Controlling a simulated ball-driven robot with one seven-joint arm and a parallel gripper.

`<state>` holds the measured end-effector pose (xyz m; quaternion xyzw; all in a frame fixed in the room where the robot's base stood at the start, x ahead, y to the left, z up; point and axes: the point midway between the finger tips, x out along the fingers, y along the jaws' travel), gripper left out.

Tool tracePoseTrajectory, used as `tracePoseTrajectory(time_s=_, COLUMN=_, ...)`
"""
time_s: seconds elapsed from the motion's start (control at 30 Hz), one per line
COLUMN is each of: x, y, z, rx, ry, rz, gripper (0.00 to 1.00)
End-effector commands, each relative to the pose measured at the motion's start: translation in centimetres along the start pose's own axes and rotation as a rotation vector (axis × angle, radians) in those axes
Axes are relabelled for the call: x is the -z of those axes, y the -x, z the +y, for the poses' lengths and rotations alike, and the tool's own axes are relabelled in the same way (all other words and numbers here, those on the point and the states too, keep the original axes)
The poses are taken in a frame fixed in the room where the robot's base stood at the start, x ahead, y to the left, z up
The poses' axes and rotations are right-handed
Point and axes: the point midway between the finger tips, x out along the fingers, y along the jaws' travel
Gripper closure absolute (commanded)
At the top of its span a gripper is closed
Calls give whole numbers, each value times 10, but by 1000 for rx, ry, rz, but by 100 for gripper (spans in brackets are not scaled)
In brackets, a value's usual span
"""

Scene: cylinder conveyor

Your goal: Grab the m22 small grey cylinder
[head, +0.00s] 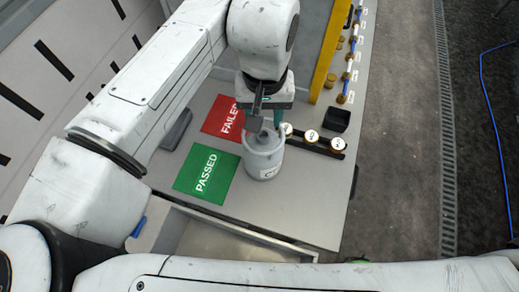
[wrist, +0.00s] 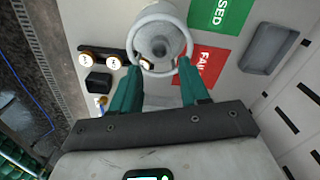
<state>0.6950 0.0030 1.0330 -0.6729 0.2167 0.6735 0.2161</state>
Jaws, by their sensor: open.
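A grey cylinder (head: 263,167) with a narrower knob on top and a small label stands upright on the grey table, beside the green PASSED mat. The label is too small to read, so I cannot confirm that it says m22. In the wrist view the cylinder (wrist: 161,22) shows from above, with a pale ring at its rim. My gripper (head: 265,120) is open above the cylinder's top. In the wrist view its two green fingers (wrist: 160,68) are spread apart near the cylinder's near rim. I cannot tell whether they touch it.
The green PASSED mat (head: 207,174) and red FAILED mat (head: 222,118) lie left of the cylinder. Several small brass cylinders (head: 311,136) with white tops stand in a dark rack (head: 325,150) close to its right. A black box (head: 336,119) sits behind them. A yellow barrier (head: 331,50) stands farther back.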

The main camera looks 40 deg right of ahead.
Motion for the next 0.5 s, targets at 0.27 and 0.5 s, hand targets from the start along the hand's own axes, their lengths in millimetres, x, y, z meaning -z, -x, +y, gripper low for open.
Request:
tracePoseTrajectory(time_s=0.27, x=0, y=-23, z=0, rx=1, ry=-1, rz=-1, gripper=55)
tracePoseTrajectory(time_s=0.5, x=1, y=-56, z=1, rx=0, ry=-1, rz=-2, gripper=55)
